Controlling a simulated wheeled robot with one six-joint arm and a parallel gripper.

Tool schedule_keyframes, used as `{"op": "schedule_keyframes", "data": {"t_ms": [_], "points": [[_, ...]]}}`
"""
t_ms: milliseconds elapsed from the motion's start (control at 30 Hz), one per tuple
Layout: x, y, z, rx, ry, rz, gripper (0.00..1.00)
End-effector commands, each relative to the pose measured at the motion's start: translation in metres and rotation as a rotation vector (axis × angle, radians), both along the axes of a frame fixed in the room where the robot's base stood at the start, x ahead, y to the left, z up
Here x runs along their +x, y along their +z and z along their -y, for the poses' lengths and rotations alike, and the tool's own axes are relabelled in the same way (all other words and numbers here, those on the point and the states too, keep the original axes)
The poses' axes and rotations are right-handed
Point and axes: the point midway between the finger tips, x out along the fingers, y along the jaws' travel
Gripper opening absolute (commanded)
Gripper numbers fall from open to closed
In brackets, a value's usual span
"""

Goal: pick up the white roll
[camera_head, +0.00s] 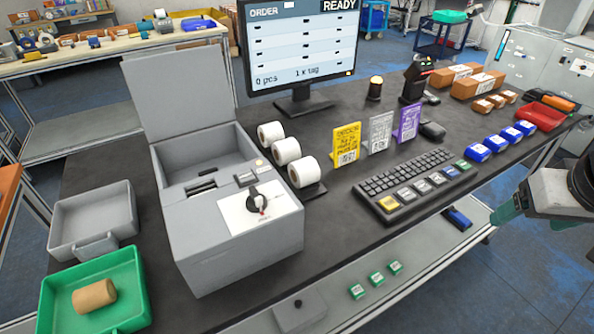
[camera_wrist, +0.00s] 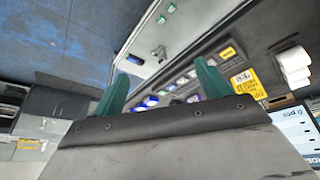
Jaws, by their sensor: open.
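Three white rolls stand in a row on the dark table, right of the grey label printer (camera_head: 230,240): a far white roll (camera_head: 270,134), a middle white roll (camera_head: 286,151) and a near white roll (camera_head: 304,172). White rolls also show at the right edge of the wrist view (camera_wrist: 293,62). My gripper (camera_head: 508,208) is at the right edge of the head view, off the table's front edge and far from the rolls. Its two green fingers (camera_wrist: 162,88) are apart in the wrist view, with nothing between them.
The printer's lid stands open. A monitor (camera_head: 299,45) stands behind. A green tray (camera_head: 135,300) holds a brown roll (camera_head: 94,297).

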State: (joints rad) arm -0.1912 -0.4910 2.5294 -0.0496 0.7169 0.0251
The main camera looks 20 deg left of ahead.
Motion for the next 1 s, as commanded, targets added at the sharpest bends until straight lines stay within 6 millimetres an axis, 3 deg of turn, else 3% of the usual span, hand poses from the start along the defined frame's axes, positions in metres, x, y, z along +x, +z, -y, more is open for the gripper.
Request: {"op": "schedule_keyframes", "data": {"t_ms": [33,100,233,367,500,600,700,1000], "points": [[0.025,-0.012,-0.025,0.006,0.064,0.050,0.76],[0.057,-0.024,-0.060,0.029,0.143,0.142,0.76],[0.098,-0.048,-0.135,0.095,0.291,0.304,0.76],[0.115,-0.072,-0.213,0.189,0.430,0.452,0.76],[0.110,-0.092,-0.282,0.303,0.550,0.570,0.76],[0.101,-0.102,-0.314,0.368,0.607,0.626,0.76],[0.094,-0.107,-0.332,0.412,0.638,0.660,0.76],[0.106,-0.118,-0.359,0.435,0.652,0.680,0.76]]}}
